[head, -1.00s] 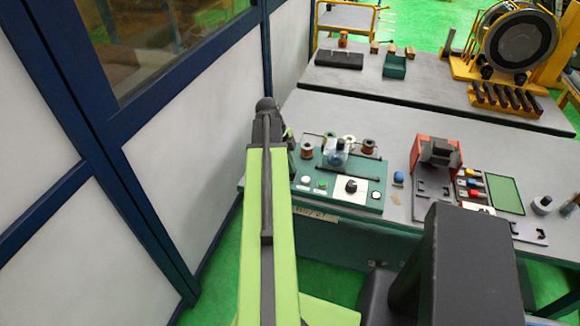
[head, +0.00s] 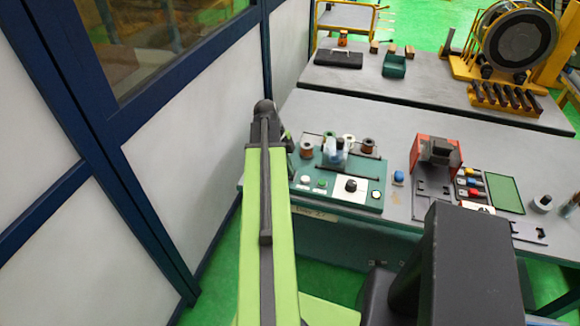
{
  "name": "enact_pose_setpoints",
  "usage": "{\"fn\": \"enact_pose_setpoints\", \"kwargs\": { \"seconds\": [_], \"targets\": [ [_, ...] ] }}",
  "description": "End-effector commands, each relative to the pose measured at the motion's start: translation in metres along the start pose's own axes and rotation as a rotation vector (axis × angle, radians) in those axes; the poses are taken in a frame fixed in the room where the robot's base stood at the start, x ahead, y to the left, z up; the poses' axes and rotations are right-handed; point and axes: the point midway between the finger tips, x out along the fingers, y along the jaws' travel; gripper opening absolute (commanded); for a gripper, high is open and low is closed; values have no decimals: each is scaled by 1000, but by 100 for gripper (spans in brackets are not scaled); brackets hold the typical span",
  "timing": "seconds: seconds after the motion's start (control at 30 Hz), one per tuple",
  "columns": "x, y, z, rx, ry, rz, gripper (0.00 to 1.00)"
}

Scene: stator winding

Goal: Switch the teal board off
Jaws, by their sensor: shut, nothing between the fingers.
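The teal board (head: 372,172) lies on the near bench. A pale upright piece with a blue part (head: 333,152) stands at the board's back, among several wire spools (head: 348,142). My green arm reaches up left of the board. My gripper's fingers are hidden behind the arm. Which way the knob is turned is too small to tell.
A red and dark machine (head: 436,153) and a panel of coloured buttons (head: 469,186) stand to the right on the grey bench (head: 400,125). A blue-framed wall (head: 205,130) rises close at left. A rear bench holds a teal bin (head: 394,65).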

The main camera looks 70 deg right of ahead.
Motion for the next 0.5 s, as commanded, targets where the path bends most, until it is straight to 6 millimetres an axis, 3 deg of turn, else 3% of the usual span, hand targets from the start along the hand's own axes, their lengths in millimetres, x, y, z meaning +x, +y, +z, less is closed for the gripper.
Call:
{"fn": "enact_pose_setpoints", "kwargs": {
  "seconds": [0.27, 0.5],
  "targets": [
    [-4, -1, -1, -1, 0, -2, 0],
    [-36, 3, -9, -3, 0, -2, 0]
  ]
}}
